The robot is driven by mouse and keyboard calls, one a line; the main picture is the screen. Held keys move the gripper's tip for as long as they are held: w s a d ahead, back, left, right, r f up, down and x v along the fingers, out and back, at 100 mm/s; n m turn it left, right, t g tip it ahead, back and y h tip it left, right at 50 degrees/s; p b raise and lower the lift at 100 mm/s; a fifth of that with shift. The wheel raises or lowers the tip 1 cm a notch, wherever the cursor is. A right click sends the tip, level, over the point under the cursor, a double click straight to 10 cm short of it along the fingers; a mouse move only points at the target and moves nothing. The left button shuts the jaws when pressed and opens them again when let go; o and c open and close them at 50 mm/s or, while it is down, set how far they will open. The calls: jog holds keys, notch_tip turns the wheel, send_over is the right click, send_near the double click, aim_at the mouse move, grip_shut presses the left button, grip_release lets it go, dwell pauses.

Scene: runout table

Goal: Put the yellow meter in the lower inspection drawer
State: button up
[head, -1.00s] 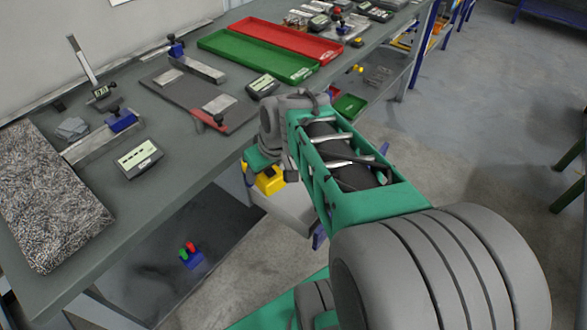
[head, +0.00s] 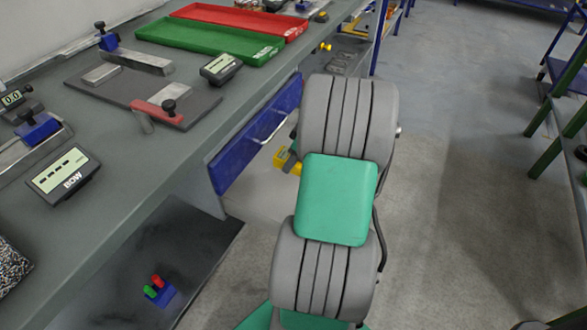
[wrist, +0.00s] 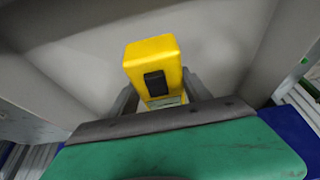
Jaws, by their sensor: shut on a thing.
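The yellow meter (wrist: 148,54) is held between the two fingers of my gripper (wrist: 159,95) in the wrist view, its dark patch facing the camera. In the wrist view the pale drawer floor (wrist: 235,48) and side walls lie around and beyond the meter. I cannot tell whether the meter touches the floor.
The upper drawer's blue front (head: 235,157), with a bar handle, is beside my arm. The bench (head: 130,225) above holds a black display (head: 63,174), a green tray (head: 205,42) and a red tray (head: 240,20). A low shelf (head: 205,245) carries a small red, green and blue item.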

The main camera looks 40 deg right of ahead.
jog(key=shift+w+d+f, duration=0.45)
jog(key=shift+d+f, duration=0.15)
jog(key=shift+f, duration=0.25)
jog(key=shift+f+b, duration=0.6)
jog(key=shift+f, duration=1.1)
jog(key=o, duration=1.6)
jog(key=shift+d+r, duration=0.15)
jog(key=shift+r, duration=0.35)
jog(key=p+v, duration=0.2)
jog(key=v, duration=0.9)
jog(key=shift+s, duration=0.15)
